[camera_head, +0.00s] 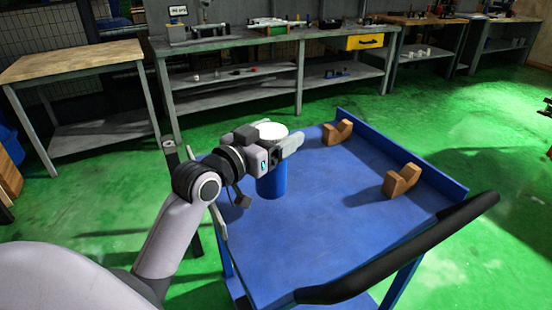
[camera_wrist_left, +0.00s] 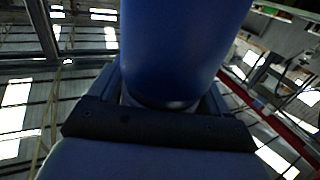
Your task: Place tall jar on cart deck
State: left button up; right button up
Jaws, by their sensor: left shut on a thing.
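The tall jar (camera_head: 271,184) is a blue cylinder with a white lid (camera_head: 271,131), upright over the left part of the blue cart deck (camera_head: 310,218). My left gripper (camera_head: 280,146) is shut on the jar near its top, just below the lid. I cannot tell whether the jar's base touches the deck or hangs slightly above it. In the left wrist view the blue jar (camera_wrist_left: 182,45) fills the upper middle between the fingers. My right gripper is not in view.
Two notched brown blocks stand on the deck's far side, one at the back (camera_head: 337,132) and one at the right (camera_head: 402,180). A black handle (camera_head: 405,250) runs along the cart's near side. The deck's middle is clear. Workbenches (camera_head: 240,40) stand behind on green floor.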

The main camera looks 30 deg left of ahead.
pick_arm(q)
jog(key=shift+f+b, duration=0.5)
jog(key=shift+f, duration=1.75)
jog(key=shift+f, duration=0.15)
jog(key=o, duration=1.4)
jog(key=shift+s, duration=0.1)
jog(key=s+a, duration=0.1)
jog(key=s, duration=1)
jog(key=shift+s+a+b, duration=0.3)
jog(key=shift+s+b, duration=0.05)
